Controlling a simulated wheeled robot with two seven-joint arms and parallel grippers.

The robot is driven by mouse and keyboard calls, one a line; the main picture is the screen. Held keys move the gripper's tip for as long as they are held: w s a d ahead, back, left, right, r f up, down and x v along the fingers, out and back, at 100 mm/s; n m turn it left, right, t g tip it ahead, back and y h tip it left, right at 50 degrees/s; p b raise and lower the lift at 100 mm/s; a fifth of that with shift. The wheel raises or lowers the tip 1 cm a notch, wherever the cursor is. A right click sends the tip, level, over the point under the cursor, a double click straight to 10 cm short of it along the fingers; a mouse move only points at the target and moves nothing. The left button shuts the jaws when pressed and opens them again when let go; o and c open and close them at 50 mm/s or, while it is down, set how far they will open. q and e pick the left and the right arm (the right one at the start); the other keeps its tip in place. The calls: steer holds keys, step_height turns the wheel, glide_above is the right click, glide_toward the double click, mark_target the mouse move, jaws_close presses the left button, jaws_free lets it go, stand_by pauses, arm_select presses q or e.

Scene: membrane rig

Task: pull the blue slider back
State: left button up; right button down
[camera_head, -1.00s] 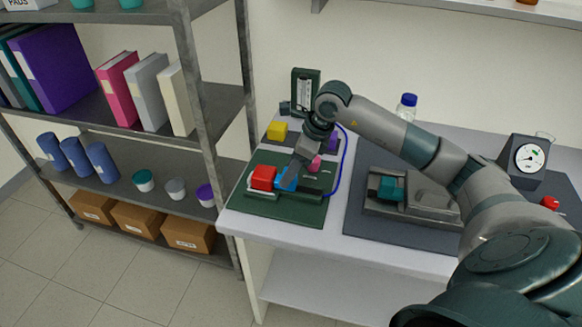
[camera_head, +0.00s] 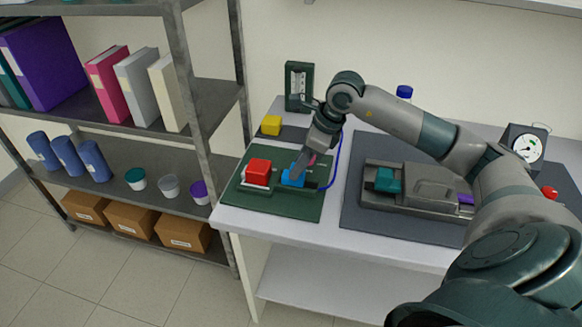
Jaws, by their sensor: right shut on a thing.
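The blue slider (camera_head: 292,179) sits on a rail on the dark green board (camera_head: 272,206) at the left end of the table. A red block (camera_head: 257,172) stands to its left on the same fixture, with a gap between the two. My right gripper (camera_head: 299,167) reaches down from above and is shut on the blue slider, partly hiding it. My left gripper is not in view.
A yellow block (camera_head: 271,125) and a dark upright gauge (camera_head: 299,87) stand behind the board. A blue tube (camera_head: 336,163) curves at its right. A grey fixture with a teal block (camera_head: 387,180) lies on a dark mat to the right. A shelf stands left.

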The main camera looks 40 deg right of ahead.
steer(key=c, duration=1.5)
jaws_free()
steer(key=shift+d, duration=0.1)
steer(key=shift+o, duration=0.7)
steer(key=shift+s+d, duration=0.1)
steer(key=shift+s, duration=0.1)
steer(key=shift+r, duration=0.1)
steer(key=shift+d+r, duration=0.1)
steer(key=shift+r, duration=0.35)
arm_select(q)
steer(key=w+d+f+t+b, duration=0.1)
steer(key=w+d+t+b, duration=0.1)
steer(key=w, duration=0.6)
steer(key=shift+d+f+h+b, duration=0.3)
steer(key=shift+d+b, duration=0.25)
steer(key=shift+b, duration=0.3)
arm_select(e)
steer(key=v, duration=1.6)
steer(key=shift+r, duration=0.15)
steer(key=shift+s, duration=0.1)
